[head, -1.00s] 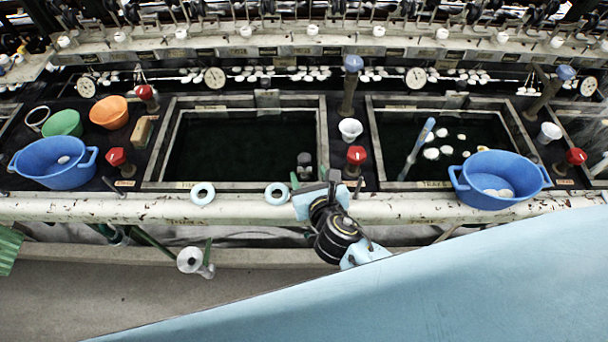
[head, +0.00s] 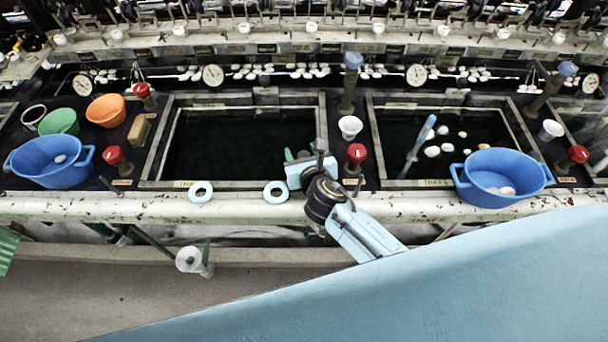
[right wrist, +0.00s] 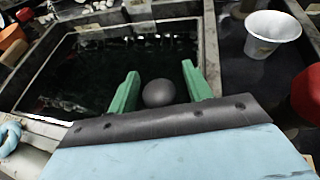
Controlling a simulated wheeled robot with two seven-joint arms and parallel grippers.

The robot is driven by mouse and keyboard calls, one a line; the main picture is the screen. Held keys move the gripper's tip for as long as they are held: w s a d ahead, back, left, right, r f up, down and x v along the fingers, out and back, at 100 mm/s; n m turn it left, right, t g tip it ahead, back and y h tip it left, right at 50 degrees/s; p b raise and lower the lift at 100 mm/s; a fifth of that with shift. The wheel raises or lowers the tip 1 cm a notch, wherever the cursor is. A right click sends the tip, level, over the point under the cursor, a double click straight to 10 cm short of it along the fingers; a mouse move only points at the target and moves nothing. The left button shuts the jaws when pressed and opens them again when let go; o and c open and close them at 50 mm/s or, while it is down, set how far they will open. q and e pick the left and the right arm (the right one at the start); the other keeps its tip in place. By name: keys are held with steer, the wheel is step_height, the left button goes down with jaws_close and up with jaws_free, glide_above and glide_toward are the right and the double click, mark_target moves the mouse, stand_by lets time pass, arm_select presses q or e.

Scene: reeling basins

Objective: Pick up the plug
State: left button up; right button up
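The plug (right wrist: 158,93) shows in the right wrist view as a dark grey rounded top. It is at the near side of the dark water basin (head: 165,140), towards its right corner. My right gripper (right wrist: 161,84) has its two green fingers apart, one on each side of the plug, with a gap on both sides. In the head view my right gripper (head: 302,153) is over the basin's near right corner and hides the plug. The plug's lower part is hidden too. My left gripper is not in view.
A white cup (head: 350,127) and a red knob (head: 356,153) stand just right of my right gripper. Pale rings (head: 275,192) lie on the front rail (head: 120,208). A blue tub (head: 485,190) stands at the right basin's near edge, another blue tub (head: 50,173) at left.

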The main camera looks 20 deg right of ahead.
jaws_close()
